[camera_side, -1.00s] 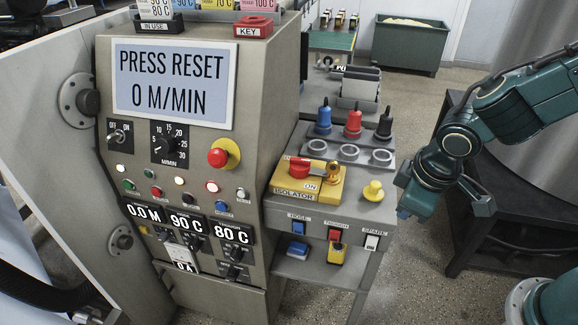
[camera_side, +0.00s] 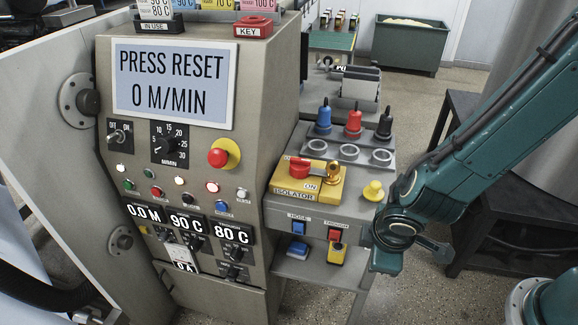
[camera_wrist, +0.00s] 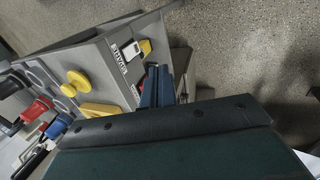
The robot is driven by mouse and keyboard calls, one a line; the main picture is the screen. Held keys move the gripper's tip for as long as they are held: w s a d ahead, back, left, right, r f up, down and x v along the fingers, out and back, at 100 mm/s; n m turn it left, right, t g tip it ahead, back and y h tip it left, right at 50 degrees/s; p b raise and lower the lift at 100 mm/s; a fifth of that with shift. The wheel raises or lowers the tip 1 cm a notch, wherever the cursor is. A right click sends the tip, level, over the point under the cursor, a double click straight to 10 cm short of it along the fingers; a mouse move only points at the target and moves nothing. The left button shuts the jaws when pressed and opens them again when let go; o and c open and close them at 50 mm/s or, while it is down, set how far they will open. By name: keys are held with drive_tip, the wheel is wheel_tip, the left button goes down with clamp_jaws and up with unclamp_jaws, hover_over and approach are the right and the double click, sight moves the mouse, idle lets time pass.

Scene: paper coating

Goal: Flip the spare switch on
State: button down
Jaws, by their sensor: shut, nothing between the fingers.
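The spare switch is hidden behind my arm in the side view. In the wrist view its white rocker (camera_wrist: 132,50) shows beside the "SPARE" label (camera_wrist: 118,58), on the grey front of the side stand. My gripper (camera_side: 382,262) is at the right end of the switch row in the side view. In the wrist view its blue fingers (camera_wrist: 157,86) are together and empty, just below the white rocker in the picture. Whether they touch the panel cannot be told. The rocker's tilt is too small to read.
The blue hose switch (camera_side: 299,228) and red trough switch (camera_side: 334,234) sit left of my gripper. A yellow box (camera_side: 337,254) is below the trough switch. Above are a yellow knob (camera_side: 373,190) and the yellow isolator (camera_side: 308,182).

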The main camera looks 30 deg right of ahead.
idle(0.3)
drive_tip(key=w+d+f, duration=0.5)
drive_tip(key=f, duration=0.5)
idle(0.8)
drive_tip(key=shift+d, duration=0.1)
drive_tip(key=shift+w, duration=0.1)
drive_tip(key=shift+w+d+f, duration=0.1)
drive_tip(key=shift+w+d, duration=0.05)
drive_tip(key=shift+d, duration=0.05)
idle(0.4)
